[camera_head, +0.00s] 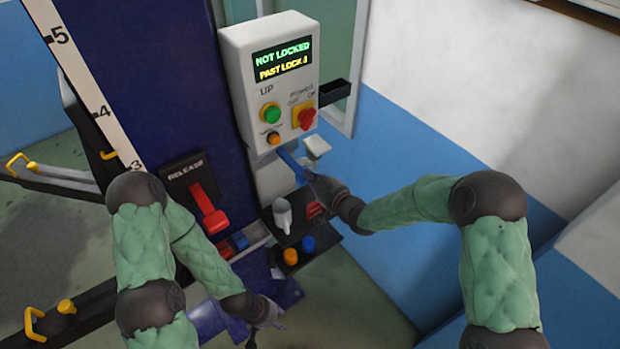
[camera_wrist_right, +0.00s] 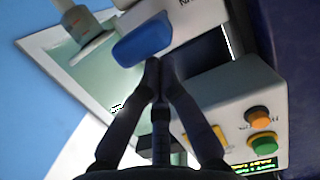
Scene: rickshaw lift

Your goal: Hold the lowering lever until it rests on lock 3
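The control box (camera_head: 270,80) shows "NOT LOCKED" and "PAST LOCK 4" on its display (camera_head: 283,60). A blue lever (camera_head: 292,165), apparently the lowering lever, sticks out below the box. It also shows in the right wrist view (camera_wrist_right: 143,40). My right gripper (camera_head: 312,180) is at the blue lever's end. In the right wrist view its fingertips (camera_wrist_right: 159,68) are together at the blue handle's edge, with the handle not between them; contact is unclear. My left gripper (camera_head: 272,318) hangs low, away from the levers; its fingers are too small to read.
A red release lever (camera_head: 210,212) is on the dark blue column (camera_head: 145,70). A white scale (camera_head: 82,75) marked 3, 4 and 5 runs beside it. A small tray (camera_head: 322,243) with several items is under the box. Yellow hooks (camera_head: 20,162) are at left.

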